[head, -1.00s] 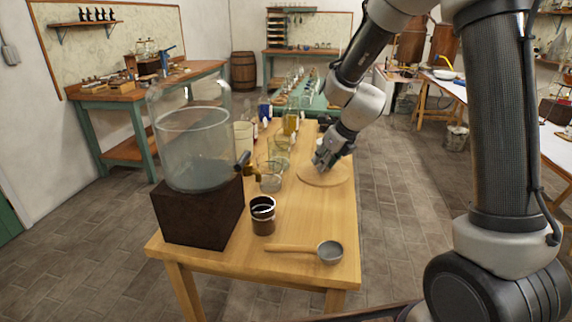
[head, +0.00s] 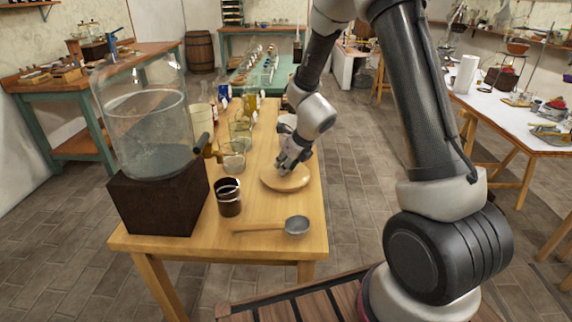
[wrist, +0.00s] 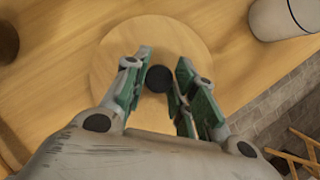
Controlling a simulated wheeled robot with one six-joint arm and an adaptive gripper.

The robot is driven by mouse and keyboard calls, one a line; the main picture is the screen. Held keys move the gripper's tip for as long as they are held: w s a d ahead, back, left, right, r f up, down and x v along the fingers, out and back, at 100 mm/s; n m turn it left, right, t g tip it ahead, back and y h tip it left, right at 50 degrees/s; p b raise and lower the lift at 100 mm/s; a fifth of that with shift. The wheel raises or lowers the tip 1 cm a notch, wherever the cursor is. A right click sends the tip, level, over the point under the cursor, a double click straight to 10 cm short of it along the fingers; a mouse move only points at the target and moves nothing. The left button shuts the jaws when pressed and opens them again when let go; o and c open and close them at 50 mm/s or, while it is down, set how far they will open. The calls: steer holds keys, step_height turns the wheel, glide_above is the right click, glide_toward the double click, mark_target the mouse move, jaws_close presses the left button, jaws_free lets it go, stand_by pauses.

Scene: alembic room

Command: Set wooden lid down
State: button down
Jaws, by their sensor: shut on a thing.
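The wooden lid (head: 286,181) is a round, pale disc at the right side of the wooden table (head: 262,215). In the wrist view the lid (wrist: 110,60) has a dark round knob (wrist: 159,78) at its middle. My gripper (head: 284,168) is over the lid, pointing down. In the wrist view its two green-padded fingers (wrist: 160,85) stand on either side of the knob, shut on it. The lid looks level and at or just above the table top; I cannot tell whether it touches.
A ladle (head: 297,225) and a dark cup (head: 229,198) are nearer on the table. A large glass vessel (head: 150,125) on a dark block (head: 160,205) stands left, with glass jars (head: 232,158) beside it. A whitish container (wrist: 283,18) stands close to the lid.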

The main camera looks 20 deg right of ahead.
steer(key=c, duration=1.2)
jaws_free()
steer(key=shift+o, duration=0.2)
steer(key=s+d+r+n, duration=0.2)
steer(key=s+r+n, duration=0.25)
steer(key=r, duration=0.35)
steer(key=s+d+r+n, duration=0.25)
steer(key=s+r, duration=0.35)
steer(key=r, duration=0.3)
steer(key=s+d+r+n+h, duration=0.1)
steer(key=s+d+r+n, duration=0.2)
steer(key=s+n, duration=0.4)
steer(key=s+d+r+n+h, duration=0.1)
steer(key=s+d+r+n, duration=0.2)
steer(key=s+n, duration=0.4)
steer(key=s+d+r+n+g, duration=0.1)
steer(key=s+d+r+n, duration=0.1)
steer(key=s+n, duration=0.6)
steer(key=shift+d+r+n+h, duration=0.4)
steer(key=shift+d+n, duration=0.4)
steer(key=shift+d, duration=0.05)
